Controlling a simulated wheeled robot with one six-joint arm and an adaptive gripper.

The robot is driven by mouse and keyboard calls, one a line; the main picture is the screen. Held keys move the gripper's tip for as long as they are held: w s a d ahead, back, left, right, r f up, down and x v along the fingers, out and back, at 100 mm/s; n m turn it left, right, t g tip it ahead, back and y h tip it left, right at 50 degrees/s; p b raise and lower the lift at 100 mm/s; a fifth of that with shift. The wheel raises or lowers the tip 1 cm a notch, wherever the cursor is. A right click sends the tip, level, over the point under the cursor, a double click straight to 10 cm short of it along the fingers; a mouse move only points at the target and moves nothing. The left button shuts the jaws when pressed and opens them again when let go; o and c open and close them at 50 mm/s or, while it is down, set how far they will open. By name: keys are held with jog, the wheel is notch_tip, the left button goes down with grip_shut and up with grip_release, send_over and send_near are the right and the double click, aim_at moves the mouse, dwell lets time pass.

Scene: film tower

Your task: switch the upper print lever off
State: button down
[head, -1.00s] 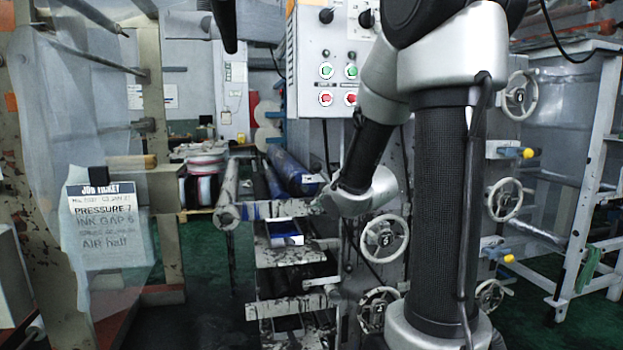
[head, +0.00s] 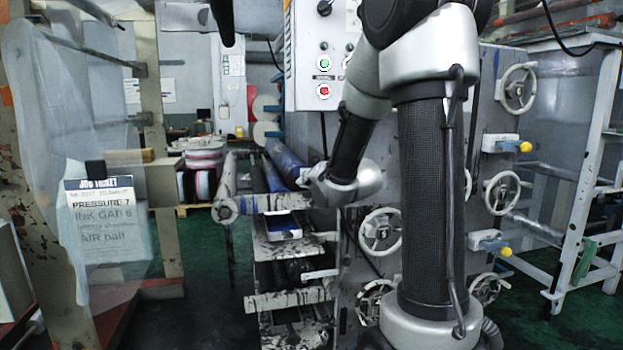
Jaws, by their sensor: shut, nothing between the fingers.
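Two levers with yellow ends stick out on the right side of the grey press, one above the other. The upper lever (head: 526,147) has a pale mount and points to the right. The lower lever (head: 506,251) points right and slightly down. No label can be read at either one. My arm stands in front of the press, and its forearm hangs down to the wrist. My gripper (head: 316,184) is at the end of the wrist, near the blue rollers, far left of both levers. It is shut and empty, and its fingertips are mostly hidden by the wrist.
Several handwheels (head: 380,231) stick out from the press front. A control box (head: 316,75) with buttons and knobs hangs above my wrist. Blue rollers (head: 287,166) lie left of my gripper. A white frame (head: 597,150) stands at the far right, and a job ticket (head: 98,220) hangs left.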

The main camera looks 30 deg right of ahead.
jog(key=w+d+r, duration=0.1)
jog(key=w+d, duration=0.2)
jog(key=w, duration=0.2)
jog(key=shift+w, duration=0.15)
jog(key=shift+r, duration=0.15)
dwell(0.4)
